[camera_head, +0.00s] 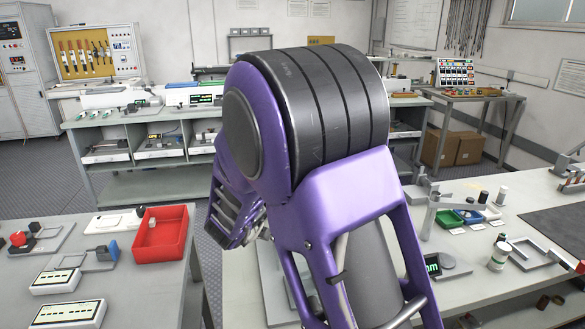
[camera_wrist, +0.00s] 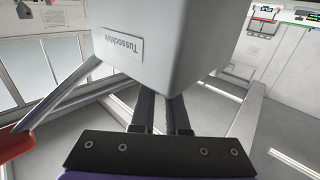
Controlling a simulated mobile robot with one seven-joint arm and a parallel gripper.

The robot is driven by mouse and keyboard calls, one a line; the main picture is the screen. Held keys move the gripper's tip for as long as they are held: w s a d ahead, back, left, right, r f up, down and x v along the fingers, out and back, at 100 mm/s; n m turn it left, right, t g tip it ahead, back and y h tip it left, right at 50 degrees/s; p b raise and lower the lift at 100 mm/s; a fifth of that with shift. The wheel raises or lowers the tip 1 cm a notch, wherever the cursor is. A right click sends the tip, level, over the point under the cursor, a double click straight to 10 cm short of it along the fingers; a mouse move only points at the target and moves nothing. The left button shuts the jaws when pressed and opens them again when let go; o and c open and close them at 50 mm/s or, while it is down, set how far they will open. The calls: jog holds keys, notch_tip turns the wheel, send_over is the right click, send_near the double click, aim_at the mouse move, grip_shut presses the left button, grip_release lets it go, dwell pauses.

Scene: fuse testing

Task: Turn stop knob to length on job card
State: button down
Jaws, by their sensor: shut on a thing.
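In the wrist view, my gripper (camera_wrist: 166,108) has its two dark fingers close together, reaching under a large pale grey housing (camera_wrist: 165,50). The housing carries an upside-down label reading "Tussocktek". The fingertips and whatever is between them are hidden by it, so I cannot see the stop knob or tell whether it is what I hold. In the head view my purple arm fills the middle and hides my gripper. A green-digit display (camera_head: 432,266) shows partly beside the arm on the right bench. I cannot identify the job card.
The right bench (camera_head: 500,275) holds small green and blue trays (camera_head: 462,214), white jars (camera_head: 498,256) and a dark mat (camera_head: 555,222). The left bench (camera_head: 150,300) holds a red bin (camera_head: 162,234) and white devices (camera_head: 56,281). Grey floor is open between the benches and the back shelves.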

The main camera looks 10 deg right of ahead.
jog(key=shift+r+m+g+h, duration=0.1)
jog(key=shift+m+g+h, duration=0.3)
jog(key=shift+h, duration=0.1)
jog(key=c, duration=0.9)
grip_release()
jog(key=shift+w, duration=0.1)
jog(key=v, duration=1.7)
jog(key=shift+a, duration=0.1)
